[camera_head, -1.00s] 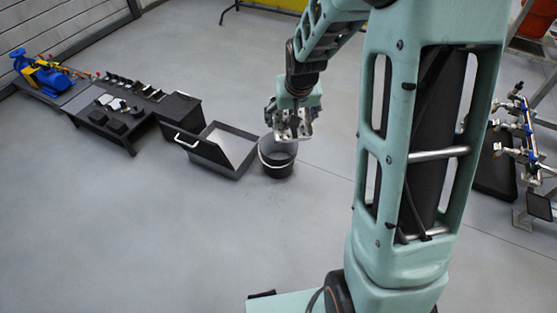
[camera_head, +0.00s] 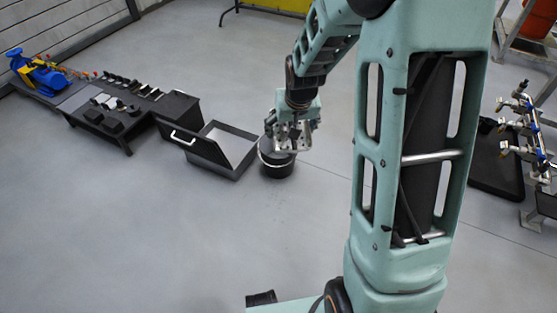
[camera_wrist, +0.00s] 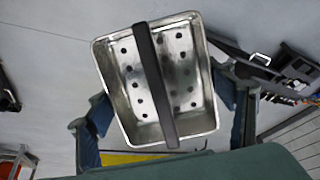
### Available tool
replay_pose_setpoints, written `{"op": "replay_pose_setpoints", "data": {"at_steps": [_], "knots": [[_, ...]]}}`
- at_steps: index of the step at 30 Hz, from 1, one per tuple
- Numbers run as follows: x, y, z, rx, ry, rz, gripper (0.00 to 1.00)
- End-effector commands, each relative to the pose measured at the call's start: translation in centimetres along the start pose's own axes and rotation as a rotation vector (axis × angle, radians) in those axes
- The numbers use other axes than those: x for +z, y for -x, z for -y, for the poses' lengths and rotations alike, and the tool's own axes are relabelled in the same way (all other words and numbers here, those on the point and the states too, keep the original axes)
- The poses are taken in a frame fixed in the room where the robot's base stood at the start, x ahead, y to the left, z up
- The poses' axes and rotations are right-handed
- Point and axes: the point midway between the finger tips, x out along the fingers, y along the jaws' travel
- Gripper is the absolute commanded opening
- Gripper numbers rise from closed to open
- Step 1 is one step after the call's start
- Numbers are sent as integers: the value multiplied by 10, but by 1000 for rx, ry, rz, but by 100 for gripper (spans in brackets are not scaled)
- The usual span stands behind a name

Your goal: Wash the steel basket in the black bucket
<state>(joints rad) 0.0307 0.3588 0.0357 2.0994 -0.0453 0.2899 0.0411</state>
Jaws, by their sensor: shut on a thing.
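The steel basket (camera_wrist: 188,70) fills the middle of the wrist view, an open rectangular pan with round holes in its floor and a black bar handle (camera_wrist: 152,75) across it. My gripper (camera_head: 291,122) is shut on the basket, with its fingers on either side of it in the wrist view. The basket also shows as a small metallic shape (camera_head: 292,138) in the head view, at the black bucket's (camera_head: 277,168) upper rim. The bucket stands on the floor; its opening is partly hidden by my gripper and basket. I cannot tell whether the basket is inside it.
A black box with an open lid (camera_head: 235,150) stands left of the bucket. A low black bench (camera_head: 125,140) with several small parts and a blue pump (camera_head: 38,75) lie further left. A pipe manifold (camera_head: 525,125) stands at right. The floor in front is clear.

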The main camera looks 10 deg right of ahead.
Motion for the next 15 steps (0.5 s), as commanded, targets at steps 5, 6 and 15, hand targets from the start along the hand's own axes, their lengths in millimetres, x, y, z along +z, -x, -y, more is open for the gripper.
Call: {"op": "replay_pose_setpoints", "data": {"at_steps": [5, 6, 15], "knots": [[7, -17, 0, 0, 0, -1, 19], [8, -20, 0, 0, 0, -1, 19], [17, -42, 0, 0, 0, 0, 19]]}}
